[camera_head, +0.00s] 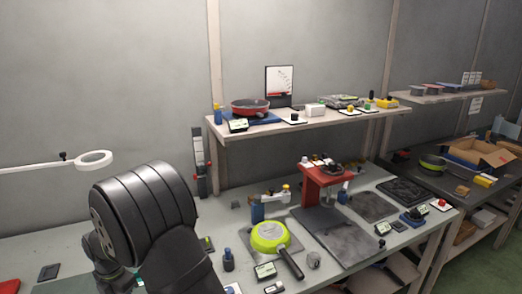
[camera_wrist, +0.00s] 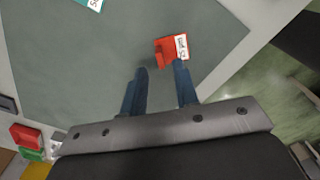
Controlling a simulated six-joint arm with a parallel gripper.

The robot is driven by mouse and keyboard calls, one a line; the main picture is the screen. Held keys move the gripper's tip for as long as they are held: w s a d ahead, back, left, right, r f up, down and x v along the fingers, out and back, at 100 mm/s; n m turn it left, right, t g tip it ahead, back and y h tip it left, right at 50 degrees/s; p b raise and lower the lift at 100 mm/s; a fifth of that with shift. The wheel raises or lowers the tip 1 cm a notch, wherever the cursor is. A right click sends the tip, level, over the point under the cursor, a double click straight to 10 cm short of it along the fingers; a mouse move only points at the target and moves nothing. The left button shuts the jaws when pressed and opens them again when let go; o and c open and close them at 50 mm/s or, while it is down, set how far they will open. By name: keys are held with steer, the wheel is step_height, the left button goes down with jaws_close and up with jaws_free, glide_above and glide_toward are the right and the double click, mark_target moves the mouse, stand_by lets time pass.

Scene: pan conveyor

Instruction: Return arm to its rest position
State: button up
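My gripper (camera_wrist: 160,80) shows in the wrist view with two blue fingers set apart and nothing between them. It points toward a grey-green table surface (camera_wrist: 90,60). A small red block with a white label (camera_wrist: 165,50) lies just beyond the right fingertip; I cannot tell whether they touch. In the head view my dark arm fills the lower left, and my gripper is not visible there. A green pan (camera_head: 270,236) with a dark handle lies on the workbench (camera_head: 215,215), to the right of my arm.
A red press-like stand (camera_head: 312,185) stands behind a dark plate (camera_head: 345,235). A shelf (camera_head: 225,132) above holds a red pan (camera_head: 249,107) and small items. A ring lamp (camera_head: 95,159) reaches in from the left. A cardboard box (camera_head: 485,155) sits at the far right.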

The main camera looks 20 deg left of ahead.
steer(key=shift+r, duration=0.45)
steer(key=shift+f, duration=0.1)
